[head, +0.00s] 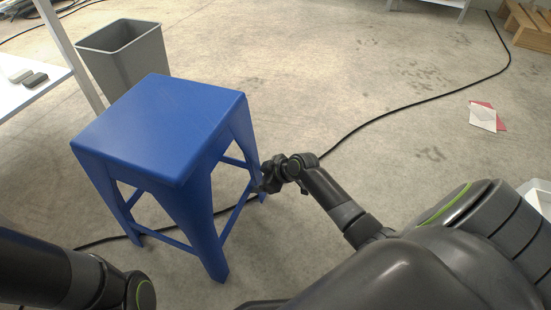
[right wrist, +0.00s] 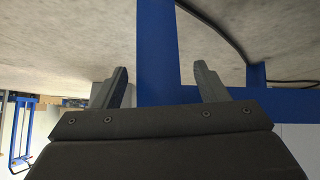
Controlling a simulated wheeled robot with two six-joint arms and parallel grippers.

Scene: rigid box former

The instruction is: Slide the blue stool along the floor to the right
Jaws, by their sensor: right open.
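The blue stool (head: 160,115) stands upright on the concrete floor, left of the middle in the head view. My right gripper (head: 262,180) is low beside the stool's right-hand leg, under seat height. In the right wrist view my right gripper (right wrist: 160,72) is open, with a blue leg of the stool (right wrist: 157,40) showing between its two fingers. I cannot tell whether either finger touches the leg. Part of my left arm shows at the lower left of the head view, but its gripper is out of view.
A grey bin (head: 125,55) stands behind the stool, close to a white table (head: 28,72). A black cable (head: 420,104) runs over the floor and passes behind and under the stool. Red and white sheets (head: 484,116) lie at right. The floor between is otherwise clear.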

